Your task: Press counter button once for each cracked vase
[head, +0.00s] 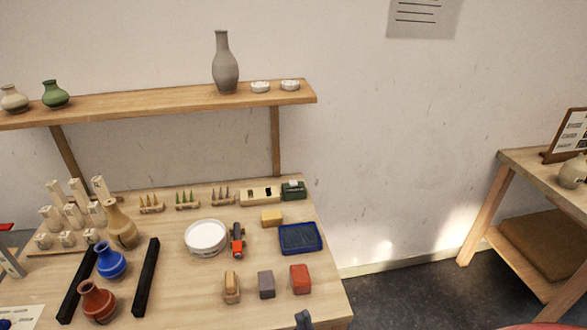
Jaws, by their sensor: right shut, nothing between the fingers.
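A tan vase (121,224), a blue vase (110,261) and a red-brown vase (97,301) stand on the workbench at the left, near two black bars. Cracks cannot be made out at this size. A small dark green device (293,190) sits at the bench's back right, beside a cream box with dark openings (260,196). It may be the counter; I cannot make out its button. The dark tip of my right gripper (303,320) shows at the bottom edge, shut and empty, well in front of the green device. My left gripper is out of view.
The shelf (170,104) holds a tall grey vase (225,64), a green vase (55,94), a cream vase (14,99) and small white dishes. A white bowl (206,238), blue tray (300,237) and several blocks crowd the bench. A beige vase (573,172) stands on the right table.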

